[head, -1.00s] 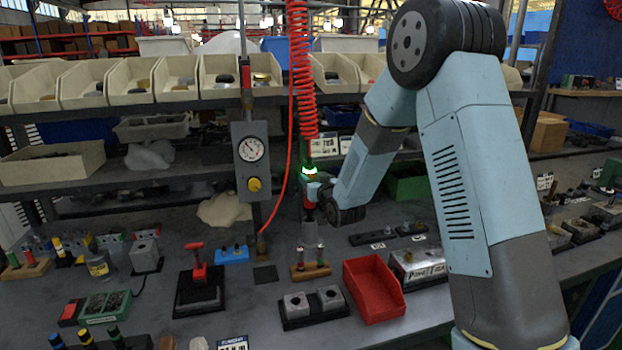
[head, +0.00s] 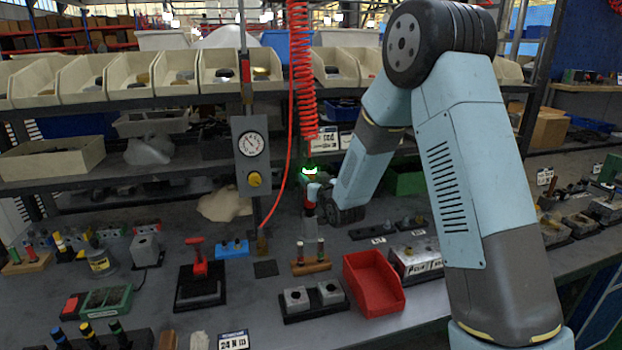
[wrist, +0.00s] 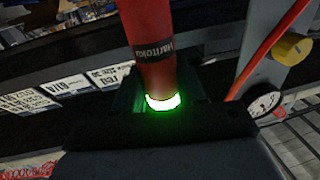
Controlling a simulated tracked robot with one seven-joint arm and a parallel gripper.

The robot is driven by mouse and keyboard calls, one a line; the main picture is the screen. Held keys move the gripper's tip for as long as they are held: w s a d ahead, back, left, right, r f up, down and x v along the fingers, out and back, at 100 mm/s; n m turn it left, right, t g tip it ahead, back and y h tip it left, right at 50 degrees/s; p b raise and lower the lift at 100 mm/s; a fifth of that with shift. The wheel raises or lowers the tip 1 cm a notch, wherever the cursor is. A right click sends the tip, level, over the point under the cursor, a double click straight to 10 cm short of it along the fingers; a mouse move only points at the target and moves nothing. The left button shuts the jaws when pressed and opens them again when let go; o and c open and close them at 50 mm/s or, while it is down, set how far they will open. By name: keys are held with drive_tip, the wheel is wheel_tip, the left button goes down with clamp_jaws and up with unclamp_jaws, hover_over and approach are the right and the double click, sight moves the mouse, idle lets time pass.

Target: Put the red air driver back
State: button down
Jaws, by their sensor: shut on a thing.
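The red air driver (head: 311,194) is upright in my gripper (head: 313,190), below the red coiled hose (head: 301,75). A green-lit ring glows at its top end in the head view. In the wrist view, the red driver body (wrist: 153,35) has a dark lettered band and the same glowing ring. My gripper (wrist: 165,103) is shut on the driver near this ring. The driver is in the air above the bench. Its lower end is small and hard to make out against the bench behind. No holder for it can be made out clearly.
A gauge panel (head: 252,175) on a post and a thin red hose stand left of my gripper. Below are a wooden rack (head: 311,265), a twin-socket block (head: 315,306) and a red bin (head: 372,283). A shelf of cream bins (head: 220,78) runs behind.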

drive_tip(key=shift+f, duration=1.2)
idle(0.4)
drive_tip(key=c, duration=0.6)
unclamp_jaws()
drive_tip(key=shift+o, duration=0.2)
drive_tip(key=shift+f, duration=0.1)
drive_tip(key=shift+s, duration=0.1)
drive_tip(key=v, duration=1.3)
drive_tip(key=shift+s+d, duration=0.15)
drive_tip(key=shift+s, duration=0.1)
